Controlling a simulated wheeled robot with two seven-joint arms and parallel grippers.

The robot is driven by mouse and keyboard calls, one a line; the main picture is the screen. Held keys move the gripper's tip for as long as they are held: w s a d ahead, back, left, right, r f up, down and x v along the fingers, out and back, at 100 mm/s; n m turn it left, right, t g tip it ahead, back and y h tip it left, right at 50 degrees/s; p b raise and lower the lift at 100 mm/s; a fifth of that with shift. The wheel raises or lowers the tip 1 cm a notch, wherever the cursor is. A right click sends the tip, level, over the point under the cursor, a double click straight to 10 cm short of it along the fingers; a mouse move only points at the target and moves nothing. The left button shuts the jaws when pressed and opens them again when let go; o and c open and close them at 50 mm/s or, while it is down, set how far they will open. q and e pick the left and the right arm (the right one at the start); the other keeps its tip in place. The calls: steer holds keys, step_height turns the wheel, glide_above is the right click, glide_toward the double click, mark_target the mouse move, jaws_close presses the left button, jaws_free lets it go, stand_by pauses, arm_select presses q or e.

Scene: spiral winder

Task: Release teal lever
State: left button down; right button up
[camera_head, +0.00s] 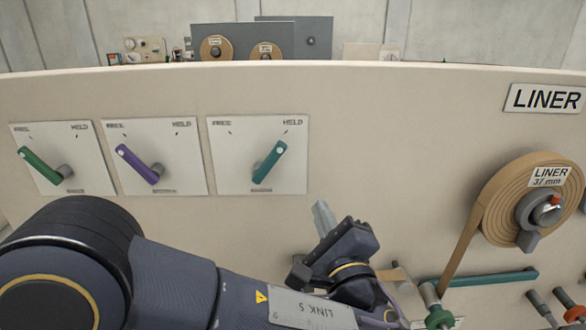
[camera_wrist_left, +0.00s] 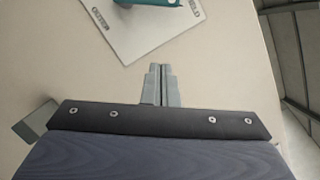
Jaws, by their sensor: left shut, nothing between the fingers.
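The teal lever (camera_head: 268,163) is on the rightmost of three white plates (camera_head: 225,177) on the panel. Its handle tilts up to the right, toward the HELD label and away from FREE. My left gripper (camera_head: 323,217) is below and right of that plate, apart from the lever. Its fingers are shut and empty. In the left wrist view the shut fingertips (camera_wrist_left: 160,72) are below the plate (camera_wrist_left: 130,38), and a bit of the teal lever (camera_wrist_left: 147,3) shows at the top edge. My right gripper is out of view.
A green lever (camera_head: 40,166) and a purple lever (camera_head: 137,165) on the plates to the left both point toward FREE. A tan LINER roll (camera_head: 497,200) with its strip stands out at the right, near several pegs. The panel between the teal lever and the roll is clear.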

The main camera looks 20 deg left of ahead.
mark_target(269, 163)
arm_select(q)
steer(key=w+a+r+p, duration=0.1)
steer(key=w+a, duration=0.1)
steer(key=w+a+r+p, duration=0.1)
steer(key=w+a+p, duration=0.1)
steer(key=w+a, duration=0.1)
steer(key=w+a+r+p, duration=0.1)
steer(key=w+a+p, duration=0.1)
steer(key=w+a, duration=0.1)
steer(key=shift+r, duration=0.35)
steer(key=shift+s, duration=0.1)
steer(key=shift+r+n+b, duration=0.15)
steer(key=shift+n+b, duration=0.35)
steer(key=shift+b, duration=0.15)
